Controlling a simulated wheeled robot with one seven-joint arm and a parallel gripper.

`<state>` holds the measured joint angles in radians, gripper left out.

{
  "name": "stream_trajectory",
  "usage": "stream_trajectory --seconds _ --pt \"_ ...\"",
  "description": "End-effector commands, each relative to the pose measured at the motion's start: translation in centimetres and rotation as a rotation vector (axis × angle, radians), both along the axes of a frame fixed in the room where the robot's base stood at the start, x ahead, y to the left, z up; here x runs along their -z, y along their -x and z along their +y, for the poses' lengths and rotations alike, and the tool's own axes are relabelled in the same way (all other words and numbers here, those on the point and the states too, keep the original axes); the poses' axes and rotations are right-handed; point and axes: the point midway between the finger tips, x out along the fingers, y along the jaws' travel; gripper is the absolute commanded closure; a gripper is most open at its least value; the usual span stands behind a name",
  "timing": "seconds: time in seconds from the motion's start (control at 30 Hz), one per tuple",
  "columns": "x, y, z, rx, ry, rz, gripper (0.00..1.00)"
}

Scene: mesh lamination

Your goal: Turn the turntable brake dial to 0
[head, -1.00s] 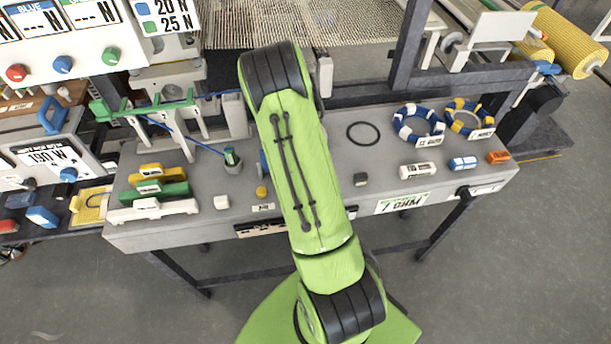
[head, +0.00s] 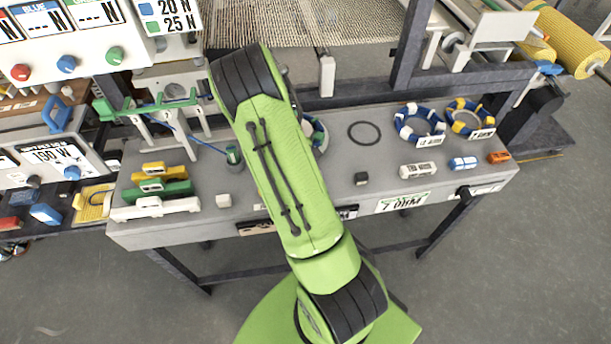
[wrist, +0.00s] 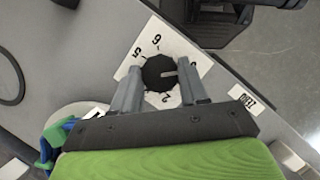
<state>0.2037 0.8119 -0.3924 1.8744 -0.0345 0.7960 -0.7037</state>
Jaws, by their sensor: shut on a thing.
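In the wrist view the brake dial is a round black knob (wrist: 157,75) with a grey pointer line, on a white plate (wrist: 193,57) with black numerals. The pointer line faces right in that view, where I can read no numeral. My gripper (wrist: 159,70) is shut on the knob, one finger on each side. The turntable seems to be the pale round disc (wrist: 66,119) with blue and green pieces at left. In the head view my arm hides dial and gripper.
The grey bench (head: 390,165) carries yellow, green and white blocks (head: 155,190) at left. A black ring (head: 364,133), a small dark block (head: 361,178) and blue and yellow rings (head: 420,122) lie right of my arm. A dark post (head: 408,50) stands behind.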

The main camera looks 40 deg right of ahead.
Motion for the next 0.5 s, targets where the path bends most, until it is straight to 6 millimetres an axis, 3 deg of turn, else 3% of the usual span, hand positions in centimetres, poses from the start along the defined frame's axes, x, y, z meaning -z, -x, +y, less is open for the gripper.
stream_trajectory --seconds 0.23,0.27,0.4,0.5 --pt "0.09 -0.01 0.07 -0.003 -0.002 0.000 0.87" --pt "0.09 -0.01 0.07 -0.003 -0.002 0.000 0.53" --pt "0.07 -0.01 0.06 -0.001 -0.002 0.000 0.32" --pt "0.06 -0.01 0.05 -0.001 -0.002 0.000 0.32"
